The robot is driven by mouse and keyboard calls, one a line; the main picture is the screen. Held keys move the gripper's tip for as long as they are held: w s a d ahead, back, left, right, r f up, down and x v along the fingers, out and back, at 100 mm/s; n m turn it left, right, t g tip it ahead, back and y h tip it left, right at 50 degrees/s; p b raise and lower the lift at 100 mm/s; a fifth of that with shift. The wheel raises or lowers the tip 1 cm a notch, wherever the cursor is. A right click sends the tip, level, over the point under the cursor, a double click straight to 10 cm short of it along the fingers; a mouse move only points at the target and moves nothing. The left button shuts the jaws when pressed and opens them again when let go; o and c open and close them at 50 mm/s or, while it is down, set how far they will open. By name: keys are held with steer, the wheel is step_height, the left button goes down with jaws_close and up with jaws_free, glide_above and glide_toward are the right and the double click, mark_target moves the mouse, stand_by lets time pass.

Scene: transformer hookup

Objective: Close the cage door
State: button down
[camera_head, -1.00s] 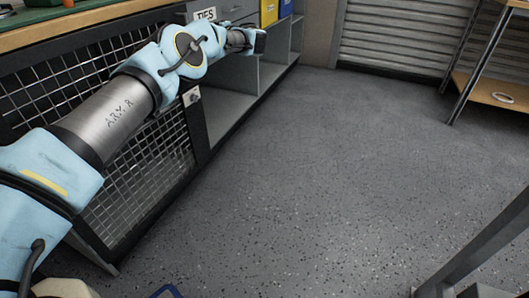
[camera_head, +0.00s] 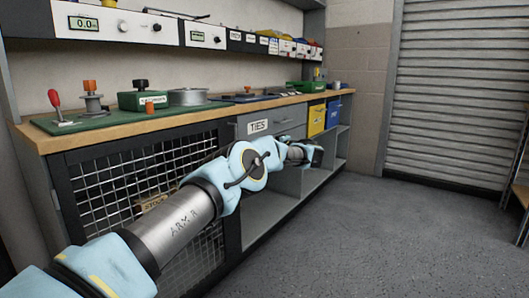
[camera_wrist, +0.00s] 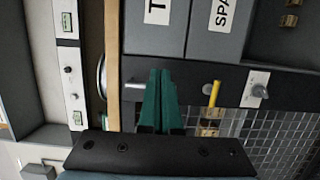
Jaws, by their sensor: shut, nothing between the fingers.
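The cage door (camera_head: 110,197) is a dark frame with wire mesh, under the left part of the bench. In the head view it lies along the bench front, partly hidden by my arm; I cannot tell whether it is fully shut. In the wrist view its mesh (camera_wrist: 285,138) shows at lower right, beside a dark upright with a metal latch piece (camera_wrist: 256,90) and a yellow lever (camera_wrist: 214,93). My gripper (camera_head: 317,157) is out beyond the door, in front of the right part of the bench. Its teal fingers (camera_wrist: 160,75) are together and empty in the wrist view.
The wooden bench top (camera_head: 215,110) carries a green board and tools. A grey drawer marked TIES (camera_head: 258,127), open shelves (camera_head: 290,183), a yellow bin (camera_head: 317,119) and a blue bin (camera_head: 334,112) are to the right. The floor (camera_head: 370,235) in front is clear.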

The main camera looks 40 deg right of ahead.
steer(key=s+d, duration=0.3)
steer(key=s, duration=0.5)
steer(key=shift+s+p, duration=0.25)
steer(key=shift+p, duration=0.15)
